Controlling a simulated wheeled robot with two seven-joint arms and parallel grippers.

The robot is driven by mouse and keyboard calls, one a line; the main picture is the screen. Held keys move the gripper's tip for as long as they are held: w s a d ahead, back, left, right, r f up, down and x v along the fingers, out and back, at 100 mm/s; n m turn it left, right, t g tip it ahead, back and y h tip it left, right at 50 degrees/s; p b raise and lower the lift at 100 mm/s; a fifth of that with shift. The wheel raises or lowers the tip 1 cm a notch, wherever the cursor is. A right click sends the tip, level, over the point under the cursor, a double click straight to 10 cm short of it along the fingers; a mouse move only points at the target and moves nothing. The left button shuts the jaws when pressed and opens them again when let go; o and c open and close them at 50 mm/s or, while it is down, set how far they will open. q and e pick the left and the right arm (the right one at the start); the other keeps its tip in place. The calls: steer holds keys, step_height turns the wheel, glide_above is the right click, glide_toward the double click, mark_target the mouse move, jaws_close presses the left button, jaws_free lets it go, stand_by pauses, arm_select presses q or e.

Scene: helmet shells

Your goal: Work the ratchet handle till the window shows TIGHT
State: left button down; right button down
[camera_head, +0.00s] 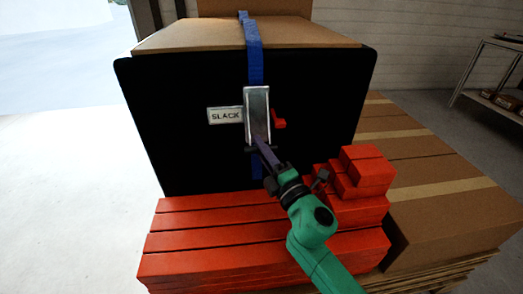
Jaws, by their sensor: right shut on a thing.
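The ratchet handle (257,108) is a silver-grey upright plate on the blue strap (253,52), in front of a black panel (180,130). The window (226,115) at its left reads SLACK. A small red lever (279,121) sticks out at its right. My right gripper (259,146), on a green arm from below, is shut on the lower end of the ratchet handle. Its fingers hide part of that end and of the strap behind. My left gripper is out of view.
Red beams (215,232) lie stacked below the panel, with stepped red blocks (366,165) right of my arm. Cardboard boxes (440,185) stand on the right and a shelf rack (490,75) at the far right. The floor at left is clear.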

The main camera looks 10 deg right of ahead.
steer(key=shift+f, duration=0.1)
steer(key=c, duration=0.7)
jaws_free()
steer(key=shift+c, duration=0.2)
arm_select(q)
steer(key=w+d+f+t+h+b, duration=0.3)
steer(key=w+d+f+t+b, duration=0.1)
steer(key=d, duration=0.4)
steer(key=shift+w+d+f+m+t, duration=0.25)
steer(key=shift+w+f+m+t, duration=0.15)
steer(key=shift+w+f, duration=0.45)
arm_select(e)
steer(key=v, duration=1.4)
steer(key=shift+s+d, duration=0.15)
steer(key=shift+s, duration=0.05)
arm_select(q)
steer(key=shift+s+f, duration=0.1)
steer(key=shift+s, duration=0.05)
arm_select(e)
steer(key=shift+c, duration=0.2)
